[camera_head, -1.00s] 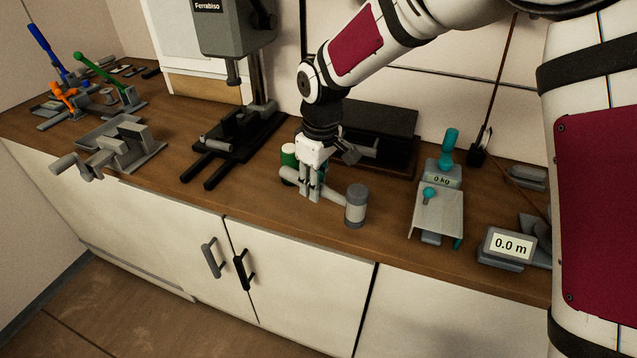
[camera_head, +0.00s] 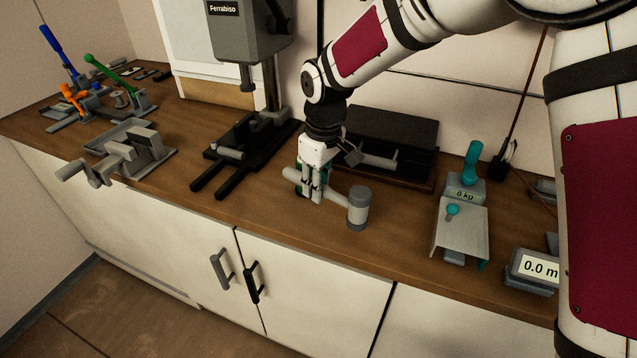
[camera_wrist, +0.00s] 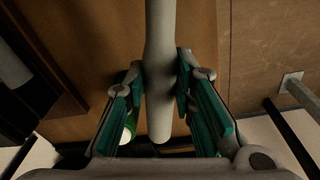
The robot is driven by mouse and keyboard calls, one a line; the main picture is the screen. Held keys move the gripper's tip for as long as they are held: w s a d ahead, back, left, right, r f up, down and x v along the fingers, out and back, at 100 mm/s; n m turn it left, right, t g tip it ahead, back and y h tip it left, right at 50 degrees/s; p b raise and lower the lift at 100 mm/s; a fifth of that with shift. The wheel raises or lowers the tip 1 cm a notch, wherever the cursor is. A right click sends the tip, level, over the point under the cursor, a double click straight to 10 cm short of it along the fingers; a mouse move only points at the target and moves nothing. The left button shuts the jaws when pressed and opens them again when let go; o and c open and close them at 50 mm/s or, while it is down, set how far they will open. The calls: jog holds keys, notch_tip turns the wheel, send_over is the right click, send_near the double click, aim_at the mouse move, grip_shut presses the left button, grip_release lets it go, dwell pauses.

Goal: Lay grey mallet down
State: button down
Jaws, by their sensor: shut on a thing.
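The grey mallet has a pale handle and a darker cylindrical head (camera_head: 358,208); in the head view it lies roughly level, head to the right. My gripper (camera_head: 315,194) points down over the worktop (camera_head: 245,215), with its fingers closed around the handle. In the wrist view, the handle (camera_wrist: 159,75) runs lengthwise between the green-padded fingers of my gripper (camera_wrist: 160,95), and its rounded end shows near the palm. The mallet is close over the front part of the worktop; I cannot tell whether it touches. Its head is outside the wrist view.
A drill press (camera_head: 240,130) and a grey vise (camera_head: 125,150) stand left. A dark open box (camera_head: 395,130) is behind my gripper. A teal-handled scale (camera_head: 462,225) and a display reading 0.0 m (camera_head: 535,268) stand right.

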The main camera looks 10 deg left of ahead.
jog(key=shift+f+b, duration=0.8)
jog(key=shift+f, duration=1.4)
jog(key=c, duration=1.3)
grip_release()
jog(key=shift+r, duration=0.15)
jog(key=r, duration=0.7)
jog(key=s+d+r, duration=0.1)
jog(key=r, duration=0.3)
jog(key=shift+r, duration=0.35)
